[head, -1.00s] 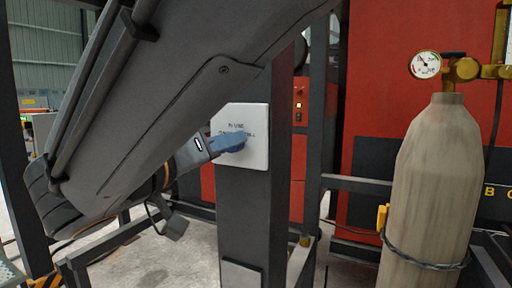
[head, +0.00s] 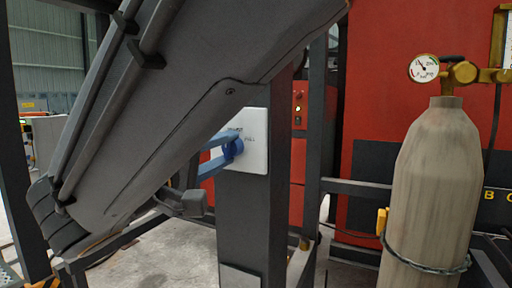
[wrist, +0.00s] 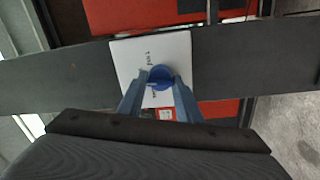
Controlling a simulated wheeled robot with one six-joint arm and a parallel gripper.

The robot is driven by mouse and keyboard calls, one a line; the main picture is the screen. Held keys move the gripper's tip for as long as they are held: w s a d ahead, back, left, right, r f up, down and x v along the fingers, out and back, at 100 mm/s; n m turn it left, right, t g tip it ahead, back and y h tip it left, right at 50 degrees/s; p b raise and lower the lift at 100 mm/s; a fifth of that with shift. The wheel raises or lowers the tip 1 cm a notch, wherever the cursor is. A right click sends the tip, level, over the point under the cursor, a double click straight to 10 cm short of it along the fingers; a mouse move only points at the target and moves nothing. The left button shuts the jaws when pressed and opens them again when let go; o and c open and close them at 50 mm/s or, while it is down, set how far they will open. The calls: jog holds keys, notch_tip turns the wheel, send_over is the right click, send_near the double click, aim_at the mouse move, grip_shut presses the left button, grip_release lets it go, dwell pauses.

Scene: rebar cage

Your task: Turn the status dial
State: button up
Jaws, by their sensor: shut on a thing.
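The status dial (head: 239,148) is a round blue knob on a white square plate (head: 257,130) with small dark lettering, fixed to a dark grey upright post. In the wrist view the dial (wrist: 160,74) sits low on the plate (wrist: 125,58), between two blue fingers. My gripper (head: 229,146) reaches the dial from the left in the head view, one finger above the other. In the wrist view my gripper (wrist: 157,86) is shut on the dial. The fingers and my arm hide part of the plate and its lettering; I cannot tell which mark the dial points to.
A tall beige gas cylinder (head: 436,190) with a gauge (head: 425,68) stands at the right. A red cabinet (head: 390,100) is behind the post. Dark frame bars surround the post. My arm fills the upper left of the head view.

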jog(key=shift+f+n, duration=0.2)
jog(key=shift+n, duration=0.3)
jog(key=o, duration=1)
jog(key=shift+s+r, duration=0.1)
jog(key=b+v, duration=0.1)
jog(key=v, duration=0.6)
jog(key=shift+s+a+b, duration=0.15)
jog(key=shift+s+b, duration=0.15)
